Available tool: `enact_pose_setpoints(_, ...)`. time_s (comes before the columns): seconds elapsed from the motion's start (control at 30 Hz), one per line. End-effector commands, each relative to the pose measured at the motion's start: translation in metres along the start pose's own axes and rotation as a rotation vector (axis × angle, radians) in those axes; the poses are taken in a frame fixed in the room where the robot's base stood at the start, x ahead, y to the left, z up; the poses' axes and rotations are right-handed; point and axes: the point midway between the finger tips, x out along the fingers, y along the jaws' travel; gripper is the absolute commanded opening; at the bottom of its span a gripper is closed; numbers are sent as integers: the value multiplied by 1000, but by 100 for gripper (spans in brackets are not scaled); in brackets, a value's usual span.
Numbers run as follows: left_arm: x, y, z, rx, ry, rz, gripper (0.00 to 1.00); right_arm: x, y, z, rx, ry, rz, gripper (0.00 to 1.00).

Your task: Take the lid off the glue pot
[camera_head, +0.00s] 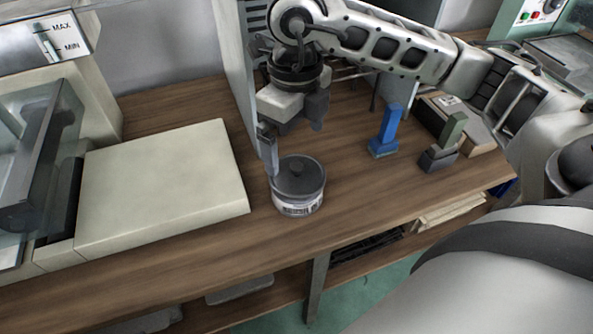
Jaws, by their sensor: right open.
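The glue pot (299,207) is a short round tin with a pale printed label, standing upright on the wooden bench. Its dark grey lid (309,181), with a small round knob in the middle, sits on top of it. My right gripper (294,150) is open and points down at the pot's back edge. Its left finger reaches down beside the lid's left rim; I cannot tell if it touches. Its other finger is higher, behind and above the lid. Nothing is between the fingers. My left gripper is not in view.
A cream machine block (165,180) with a glass-covered part stands left of the pot. A blue upright tool (388,132) and a grey-green one (446,143) stand to the right, by a box (473,127). A grey panel (236,60) rises behind. Bench (375,185) right of the pot is clear.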

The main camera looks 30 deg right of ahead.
Motion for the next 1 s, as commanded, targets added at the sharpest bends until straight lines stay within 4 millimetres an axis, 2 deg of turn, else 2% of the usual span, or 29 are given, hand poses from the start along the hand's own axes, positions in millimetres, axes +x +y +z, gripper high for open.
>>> enact_pose_setpoints(0.27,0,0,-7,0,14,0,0,22,-1,0,0,2,0,100)
enact_pose_setpoints(0.53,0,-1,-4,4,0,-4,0,61,-2,1,0,3,1,100)
enact_pose_setpoints(0.83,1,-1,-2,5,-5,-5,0,68,-2,2,-1,-2,0,100)
enact_pose_setpoints(0.87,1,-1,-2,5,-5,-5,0,68,-2,2,-1,-1,0,97)
enact_pose_setpoints(0.93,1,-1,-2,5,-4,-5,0,67,-2,2,-1,-1,0,78)
enact_pose_setpoints(0.97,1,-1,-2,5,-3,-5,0,67,-2,2,-1,-1,0,73)
enact_pose_setpoints(1.0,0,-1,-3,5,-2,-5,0,67,-2,2,-1,-1,0,73)
